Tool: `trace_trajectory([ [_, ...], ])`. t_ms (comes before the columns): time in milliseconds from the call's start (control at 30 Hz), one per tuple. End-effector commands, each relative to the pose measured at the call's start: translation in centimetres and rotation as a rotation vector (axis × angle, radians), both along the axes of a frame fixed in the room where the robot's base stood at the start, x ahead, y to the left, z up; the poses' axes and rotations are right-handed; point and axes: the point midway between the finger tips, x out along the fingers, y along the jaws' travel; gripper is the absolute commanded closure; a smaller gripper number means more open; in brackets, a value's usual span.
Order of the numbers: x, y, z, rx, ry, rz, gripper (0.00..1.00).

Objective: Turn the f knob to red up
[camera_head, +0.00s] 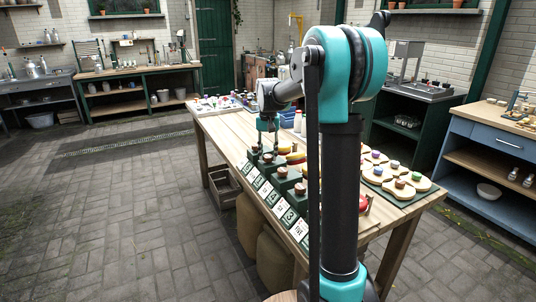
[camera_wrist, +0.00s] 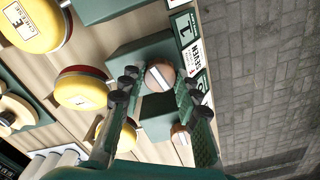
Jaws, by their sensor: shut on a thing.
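My gripper (camera_wrist: 158,92) has its two fingers on either side of a brown round knob with a white stripe (camera_wrist: 160,76) and is shut on it. The knob sits on a green box (camera_wrist: 130,57) at the table's edge. Beside it, a yellow disc with a red rim (camera_wrist: 82,90) bears a small dark mark that looks like an f; I cannot tell for sure. Its yellow face shows. Another yellow disc (camera_wrist: 38,22) lies at upper left. In the head view my gripper (camera_head: 268,140) points down over the row of green boxes.
Cards reading 1 and SEVEN (camera_wrist: 190,50) stand along the edge. Another brown knob (camera_wrist: 181,135) is close to my right finger. Several more boxes with knobs (camera_head: 299,190) line the table's near side. A tray with pale pieces (camera_head: 405,197) is at right.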

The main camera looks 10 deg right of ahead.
Motion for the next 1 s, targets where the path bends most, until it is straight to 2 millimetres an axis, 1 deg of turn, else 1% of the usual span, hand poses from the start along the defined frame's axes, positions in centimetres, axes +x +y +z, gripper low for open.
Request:
trace_trajectory([
  [1000,0.05,0.00,0.04,0.000,-0.001,0.958,0.97],
])
